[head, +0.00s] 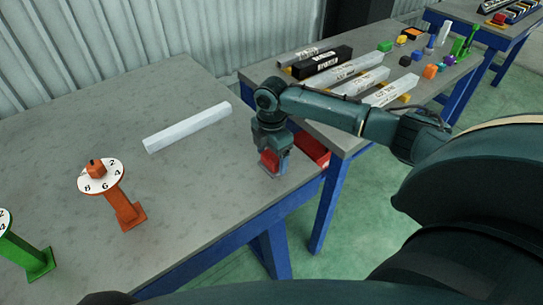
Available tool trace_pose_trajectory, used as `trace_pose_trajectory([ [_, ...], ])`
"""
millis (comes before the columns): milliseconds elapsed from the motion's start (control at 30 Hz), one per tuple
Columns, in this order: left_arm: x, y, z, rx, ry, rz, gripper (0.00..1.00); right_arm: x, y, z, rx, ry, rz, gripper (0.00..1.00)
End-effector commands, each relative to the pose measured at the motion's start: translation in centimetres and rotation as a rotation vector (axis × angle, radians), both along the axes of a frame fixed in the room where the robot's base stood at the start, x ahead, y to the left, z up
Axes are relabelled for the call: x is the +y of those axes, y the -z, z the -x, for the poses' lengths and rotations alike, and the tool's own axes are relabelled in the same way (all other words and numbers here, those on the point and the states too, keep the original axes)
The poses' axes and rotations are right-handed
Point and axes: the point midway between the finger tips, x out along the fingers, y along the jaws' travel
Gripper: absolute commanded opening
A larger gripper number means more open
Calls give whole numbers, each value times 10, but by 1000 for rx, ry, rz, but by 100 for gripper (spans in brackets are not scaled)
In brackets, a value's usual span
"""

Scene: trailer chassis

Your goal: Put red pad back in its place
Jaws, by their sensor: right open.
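My right gripper (274,170) points down just above or at the right part of the near grey table (215,212). Its jaws are open. A small red piece (268,159) shows at its fingers; I cannot tell whether it is the red pad or how it sits between them. A flat red block (311,149) lies just right of the gripper near the table's right edge, partly hidden by my arm. I cannot tell which red thing is the pad. My left gripper is not in view.
A white bar (187,127) lies on the near table. An orange stand (122,205) with a numbered dial and a green stand (30,258) are at left. A second table (350,136) holds labelled bars (345,74) and several small coloured parts. Mid-table is clear.

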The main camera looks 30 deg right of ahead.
Motion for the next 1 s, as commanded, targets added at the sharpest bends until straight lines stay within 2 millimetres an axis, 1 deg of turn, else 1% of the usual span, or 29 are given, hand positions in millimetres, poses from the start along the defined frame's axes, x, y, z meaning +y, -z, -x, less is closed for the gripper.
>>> trace_pose_trajectory([
  [167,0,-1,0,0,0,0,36,-1,-34,-1,-6,0,1,78],
  [300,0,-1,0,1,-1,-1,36,0,-65,-1,-6,0,0,78],
  [400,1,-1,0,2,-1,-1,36,0,-85,-1,-6,0,-1,78],
  [500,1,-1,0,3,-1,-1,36,0,-100,-1,-3,1,0,78],
  [600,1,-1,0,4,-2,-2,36,0,-110,-1,-2,2,0,78],
  [700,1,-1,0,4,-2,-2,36,0,-115,-1,-1,2,-1,78],
  [1000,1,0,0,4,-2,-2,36,0,-116,-1,-1,2,-1,78],
])
